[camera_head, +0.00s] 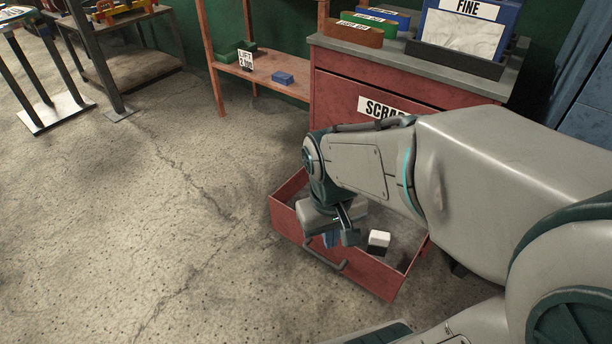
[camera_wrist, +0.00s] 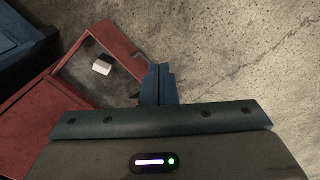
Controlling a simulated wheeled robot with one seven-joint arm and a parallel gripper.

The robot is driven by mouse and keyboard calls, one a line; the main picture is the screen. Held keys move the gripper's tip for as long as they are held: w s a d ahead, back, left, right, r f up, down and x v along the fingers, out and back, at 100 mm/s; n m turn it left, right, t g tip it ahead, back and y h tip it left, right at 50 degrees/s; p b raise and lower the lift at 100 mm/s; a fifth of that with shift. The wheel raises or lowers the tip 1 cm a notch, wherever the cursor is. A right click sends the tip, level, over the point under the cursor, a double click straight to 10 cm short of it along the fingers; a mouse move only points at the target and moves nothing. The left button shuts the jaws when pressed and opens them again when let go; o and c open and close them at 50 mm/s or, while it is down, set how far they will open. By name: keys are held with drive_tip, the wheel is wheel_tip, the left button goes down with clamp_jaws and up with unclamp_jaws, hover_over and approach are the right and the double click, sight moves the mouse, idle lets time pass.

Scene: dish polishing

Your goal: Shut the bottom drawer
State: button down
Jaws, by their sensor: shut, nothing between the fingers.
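The red bottom drawer (camera_head: 372,280) is pulled well out of the red cabinet (camera_head: 340,90), low near the floor. Its front panel carries a grey bar handle (camera_head: 322,257). A white and dark block (camera_head: 379,239) lies inside; it also shows in the wrist view (camera_wrist: 102,67). My gripper (camera_head: 333,239) is shut and empty, low by the drawer's front in the head view. In the wrist view my closed blue fingers (camera_wrist: 158,84) appear beside the drawer's front edge (camera_wrist: 116,47). Whether they touch the drawer or the handle I cannot tell. My arm hides part of the cabinet and drawer.
The upper drawer, labelled with partly hidden letters (camera_head: 378,106), is shut. Bins and a "FINE" box (camera_head: 464,28) stand on the cabinet top. An orange shelf (camera_head: 262,75) stands left of the cabinet. The concrete floor (camera_head: 150,220) in front and left is clear.

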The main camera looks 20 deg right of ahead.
drive_tip(key=w+f+n+t+h+b, duration=0.1)
drive_tip(key=w+f+n+t+h, duration=0.35)
drive_tip(key=f+n, duration=0.65)
drive_tip(key=w+f+n+t+h+b, duration=0.2)
drive_tip(key=w+f+n+t+h, duration=0.25)
drive_tip(key=f, duration=1.15)
drive_tip(key=w+f+n+t+h+b, duration=0.15)
drive_tip(key=w+f+n+h, duration=0.3)
drive_tip(key=f+n, duration=0.7)
drive_tip(key=w+d+b, duration=0.1)
drive_tip(key=w+d, duration=0.1)
drive_tip(key=d, duration=0.1)
drive_tip(key=w+d+f+m+b, duration=0.1)
drive_tip(key=w+d+b, duration=0.1)
drive_tip(key=w+d, duration=0.1)
drive_tip(key=w+d+f+m+b, duration=0.1)
drive_tip(key=w+d, duration=0.1)
drive_tip(key=d, duration=0.1)
drive_tip(key=shift+w+f, duration=0.2)
drive_tip(key=shift+w, duration=0.05)
drive_tip(key=shift+w+d+r+b, duration=0.15)
drive_tip(key=shift+w+d+b, duration=0.15)
drive_tip(key=shift+w+d, duration=0.25)
drive_tip(key=shift+d, duration=0.1)
